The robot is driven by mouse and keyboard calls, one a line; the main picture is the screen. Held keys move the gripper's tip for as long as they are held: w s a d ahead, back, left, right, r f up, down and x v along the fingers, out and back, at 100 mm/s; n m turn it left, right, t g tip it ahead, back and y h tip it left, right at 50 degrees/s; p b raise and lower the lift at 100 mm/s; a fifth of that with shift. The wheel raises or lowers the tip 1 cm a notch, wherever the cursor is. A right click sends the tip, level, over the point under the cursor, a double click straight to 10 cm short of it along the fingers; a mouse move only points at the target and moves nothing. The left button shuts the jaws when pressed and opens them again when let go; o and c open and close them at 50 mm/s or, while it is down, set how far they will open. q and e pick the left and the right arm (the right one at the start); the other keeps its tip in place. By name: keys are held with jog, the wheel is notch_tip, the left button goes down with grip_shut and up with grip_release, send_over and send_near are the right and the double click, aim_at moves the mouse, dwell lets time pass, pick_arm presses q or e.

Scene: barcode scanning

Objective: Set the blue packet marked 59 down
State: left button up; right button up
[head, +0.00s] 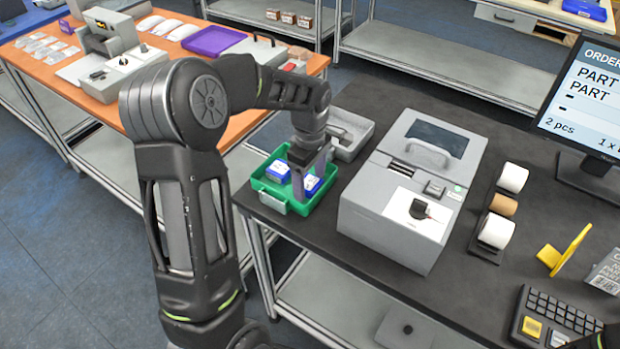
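A green tray (276,199) sits at the left edge of the dark table. Two blue packets with white labels are in it: one at the back left (279,170) and one nearer the right side (312,184). The number 59 is too small to read on either. My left gripper (309,186) points down into the tray, with its fingers apart and beside the right packet. I cannot tell whether the fingers press on that packet or whether it rests on the tray floor. My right gripper does not show.
A large grey machine (390,240) stands right of the green tray, and a grey bin (352,132) stands behind it. Label rolls (503,207), a yellow stand (566,252), a keyboard (555,312) and a monitor (585,100) are farther right. An orange table (95,105) is at the left.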

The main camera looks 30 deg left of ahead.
aim_at(310, 183)
pick_arm(q)
notch_tip(310, 183, up, 12)
jog(key=b, duration=0.1)
jog(key=shift+r, duration=0.15)
dwell(0.5)
dwell(0.6)
